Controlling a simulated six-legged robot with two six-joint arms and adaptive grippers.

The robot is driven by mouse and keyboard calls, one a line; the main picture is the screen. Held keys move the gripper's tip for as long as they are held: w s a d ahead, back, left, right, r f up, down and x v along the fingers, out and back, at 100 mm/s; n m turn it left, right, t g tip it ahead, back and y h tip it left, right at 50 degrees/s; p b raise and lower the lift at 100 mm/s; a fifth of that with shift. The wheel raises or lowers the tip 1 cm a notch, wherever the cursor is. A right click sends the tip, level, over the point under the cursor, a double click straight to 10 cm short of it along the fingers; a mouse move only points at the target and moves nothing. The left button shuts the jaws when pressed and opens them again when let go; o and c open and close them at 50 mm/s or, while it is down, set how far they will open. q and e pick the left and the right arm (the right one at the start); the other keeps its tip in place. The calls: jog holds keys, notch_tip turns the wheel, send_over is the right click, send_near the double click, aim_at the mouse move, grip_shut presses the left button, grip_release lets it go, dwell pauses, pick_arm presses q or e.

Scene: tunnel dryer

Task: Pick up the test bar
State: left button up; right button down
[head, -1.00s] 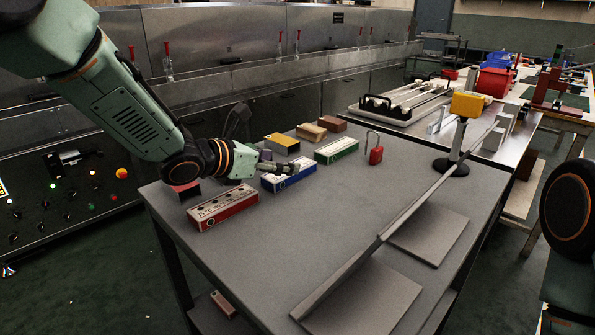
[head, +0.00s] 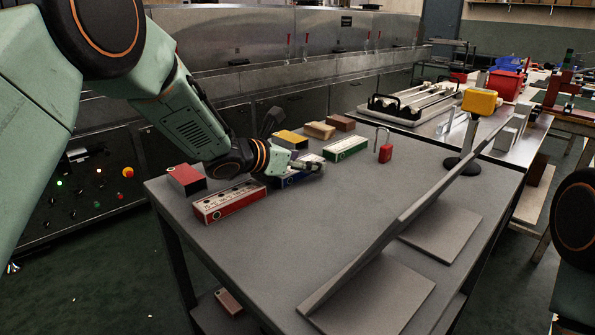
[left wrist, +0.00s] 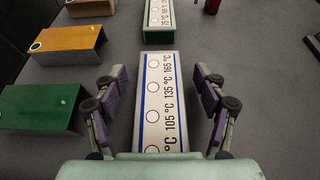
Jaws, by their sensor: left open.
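Three flat test bars lie on the grey table: a red one (head: 230,202), a blue one (head: 290,181) and a green one (head: 346,149). My left gripper (head: 314,166) is at the blue bar and partly covers it. In the left wrist view the blue-edged bar (left wrist: 158,100), with white circles and temperature marks, runs between the open fingers of the left gripper (left wrist: 160,108). A gap shows on each side of the bar. The fingers' height over the table is hard to tell. The green bar (left wrist: 158,22) lies beyond. My right gripper is out of view.
A red-topped block (head: 186,179), a yellow block (head: 290,139), a tan block (head: 319,130) and a brown block (head: 341,123) stand nearby. A green block (left wrist: 40,108) lies left of the gripper. A red padlock (head: 385,153) and a long slanted rail (head: 400,222) are to the right.

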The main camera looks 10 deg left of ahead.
pick_arm(q)
jog(key=shift+c, duration=0.5)
jog(key=c, duration=1.2)
jog(key=shift+w+d+r, duration=0.1)
